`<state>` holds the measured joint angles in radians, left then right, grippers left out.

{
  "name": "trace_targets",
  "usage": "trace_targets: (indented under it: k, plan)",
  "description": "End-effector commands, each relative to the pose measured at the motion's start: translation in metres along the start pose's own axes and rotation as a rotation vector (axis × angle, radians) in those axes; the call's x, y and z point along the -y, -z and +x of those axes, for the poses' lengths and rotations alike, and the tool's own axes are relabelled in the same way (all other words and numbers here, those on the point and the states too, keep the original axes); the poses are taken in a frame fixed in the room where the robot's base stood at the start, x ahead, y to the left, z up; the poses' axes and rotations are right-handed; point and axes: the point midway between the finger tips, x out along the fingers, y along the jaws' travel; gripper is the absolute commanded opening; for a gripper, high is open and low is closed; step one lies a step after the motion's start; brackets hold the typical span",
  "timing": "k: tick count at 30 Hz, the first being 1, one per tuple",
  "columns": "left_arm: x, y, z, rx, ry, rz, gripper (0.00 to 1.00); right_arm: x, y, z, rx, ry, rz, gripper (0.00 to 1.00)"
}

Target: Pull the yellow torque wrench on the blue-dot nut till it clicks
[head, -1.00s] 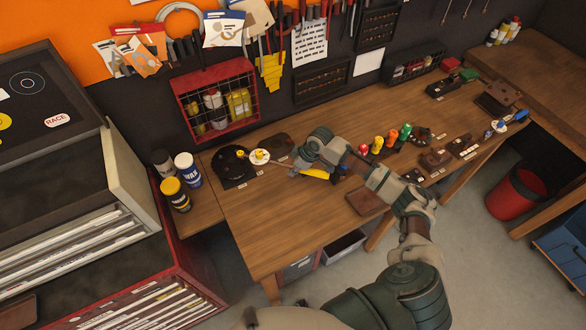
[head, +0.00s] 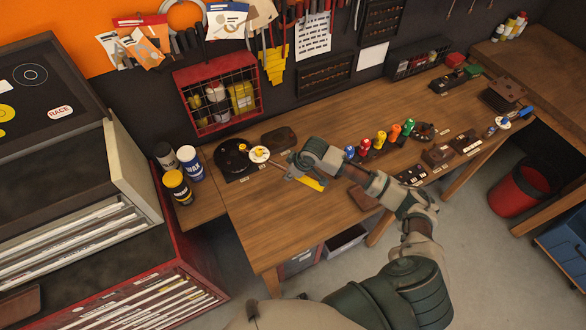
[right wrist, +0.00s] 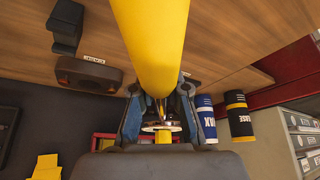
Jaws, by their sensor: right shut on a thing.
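The yellow torque wrench (head: 314,184) lies low over the wooden bench. Its thin shaft runs left to a white disc (head: 259,154) with a yellow centre, beside a round black fixture (head: 231,161). A blue dot is too small to make out, and the nut is hidden under the wrench's head. My right gripper (head: 290,173) is shut on the wrench near the front of its handle. In the right wrist view the yellow handle (right wrist: 152,45) passes between the fingers (right wrist: 160,118), with the disc beyond. My left gripper is not in view.
Several coloured-handled items (head: 380,138) stand in a row right of my arm. A dark brown pad (head: 279,139) lies behind the wrench. Cans (head: 177,188) stand on the left. The front left bench top (head: 250,215) is clear. A red wire basket (head: 218,95) hangs behind.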

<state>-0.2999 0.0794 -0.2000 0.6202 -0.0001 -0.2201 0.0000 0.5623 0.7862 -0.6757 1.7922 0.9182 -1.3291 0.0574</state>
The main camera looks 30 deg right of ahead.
Motion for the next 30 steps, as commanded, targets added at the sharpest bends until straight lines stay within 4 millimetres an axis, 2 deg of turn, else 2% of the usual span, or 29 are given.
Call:
trace_targets:
  k: [11, 25, 30]
  plan:
    - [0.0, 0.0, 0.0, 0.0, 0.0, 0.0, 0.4, 0.003, 0.0, 0.0, -0.003, -0.006, 0.013, 0.0]
    - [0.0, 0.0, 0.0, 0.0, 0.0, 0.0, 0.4, 0.044, 0.006, 0.002, -0.002, -0.081, 0.19, 0.0]
    - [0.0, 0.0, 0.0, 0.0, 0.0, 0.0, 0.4, 0.052, 0.007, 0.003, -0.001, -0.102, 0.234, 0.0]
